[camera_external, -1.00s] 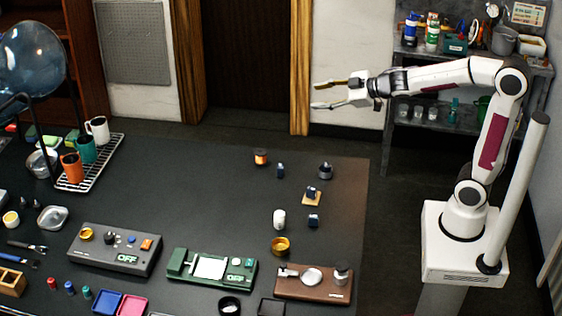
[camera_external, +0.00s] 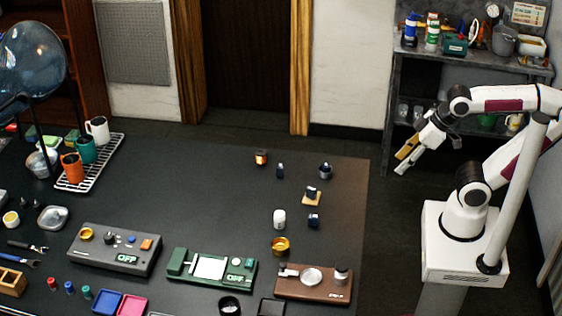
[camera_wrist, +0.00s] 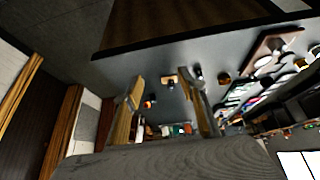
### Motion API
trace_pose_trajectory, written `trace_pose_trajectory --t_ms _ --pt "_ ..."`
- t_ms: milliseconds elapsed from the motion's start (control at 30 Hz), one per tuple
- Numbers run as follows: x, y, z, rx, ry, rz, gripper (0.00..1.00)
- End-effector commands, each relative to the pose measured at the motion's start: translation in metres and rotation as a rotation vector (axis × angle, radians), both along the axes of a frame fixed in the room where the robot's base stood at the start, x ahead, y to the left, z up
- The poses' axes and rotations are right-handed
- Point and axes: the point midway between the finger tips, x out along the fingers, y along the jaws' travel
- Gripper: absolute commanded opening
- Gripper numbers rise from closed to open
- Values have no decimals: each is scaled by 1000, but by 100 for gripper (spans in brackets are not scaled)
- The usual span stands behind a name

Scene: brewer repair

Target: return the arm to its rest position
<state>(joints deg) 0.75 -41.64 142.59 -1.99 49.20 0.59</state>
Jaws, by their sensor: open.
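My gripper (camera_external: 406,158) is open and empty in the external view. It hangs in the air to the right of the dark table (camera_external: 345,190), in front of the metal shelf. My arm is folded back over its white base, with the fingers pointing down and to the left. In the wrist view the two fingers of my gripper (camera_wrist: 158,92) stand apart, with nothing between them but the distant table and its small parts.
The metal shelf (camera_external: 468,62) with bottles and pots stands close behind my gripper. A brown scale-like device (camera_external: 313,290), a green device (camera_external: 211,267) and a grey control box (camera_external: 115,249) sit on the table. Floor between table and base looks clear.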

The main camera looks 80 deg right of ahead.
Motion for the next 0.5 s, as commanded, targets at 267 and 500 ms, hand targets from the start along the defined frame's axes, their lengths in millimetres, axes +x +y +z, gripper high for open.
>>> trace_pose_trajectory --t_ms 267,500 --pt "-15 11 -6 31 32 16 41" --pt "-14 10 -6 30 30 15 41"
